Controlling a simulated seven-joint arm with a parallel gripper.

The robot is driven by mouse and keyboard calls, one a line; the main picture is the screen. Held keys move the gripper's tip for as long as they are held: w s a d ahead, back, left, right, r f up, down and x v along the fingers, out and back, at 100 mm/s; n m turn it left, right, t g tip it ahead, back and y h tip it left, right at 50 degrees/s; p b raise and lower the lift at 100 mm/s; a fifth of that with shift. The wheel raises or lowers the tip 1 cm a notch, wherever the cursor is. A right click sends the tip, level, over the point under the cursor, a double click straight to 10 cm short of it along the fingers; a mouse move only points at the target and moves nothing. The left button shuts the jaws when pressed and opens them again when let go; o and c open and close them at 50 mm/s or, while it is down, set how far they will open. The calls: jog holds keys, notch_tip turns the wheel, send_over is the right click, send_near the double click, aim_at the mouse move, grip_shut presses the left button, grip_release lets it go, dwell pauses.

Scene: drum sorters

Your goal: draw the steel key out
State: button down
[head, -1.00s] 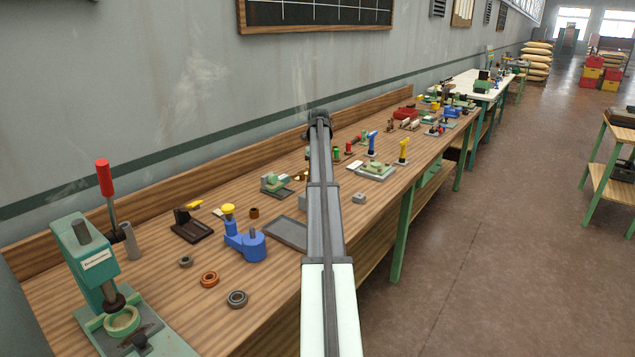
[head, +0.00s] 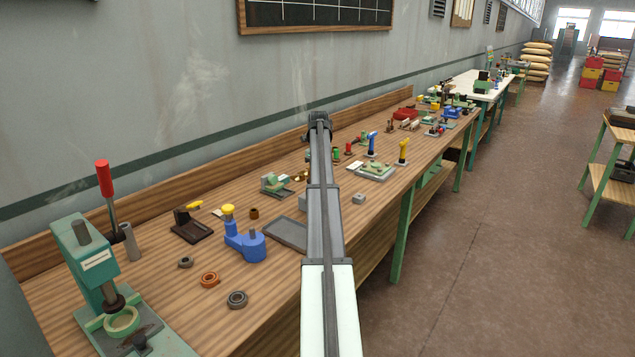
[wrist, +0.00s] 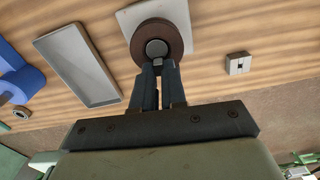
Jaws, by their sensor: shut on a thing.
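In the wrist view, my gripper (wrist: 160,72) has its two fingers close together on the small grey steel key (wrist: 156,48). The key's rounded end shows between and just beyond the fingertips. It stands over the centre of a dark brown round drum (wrist: 172,37), which rests on a pale grey square plate (wrist: 181,12). I cannot tell how deep the key sits in the drum, since the fingers hide its lower part. In the head view my own arm covers the drum, the key and the fingers.
A grey shallow tray (wrist: 80,65) lies left of the drum, also in the head view (head: 288,232). A small grey slotted block (wrist: 237,63) is to the right, near the bench edge. A blue fixture (head: 245,243) and several rings are nearer. A green press (head: 90,265) stands front left.

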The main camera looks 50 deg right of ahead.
jog(key=shift+r, duration=0.1)
notch_tip(320, 180, up, 10)
dwell(0.5)
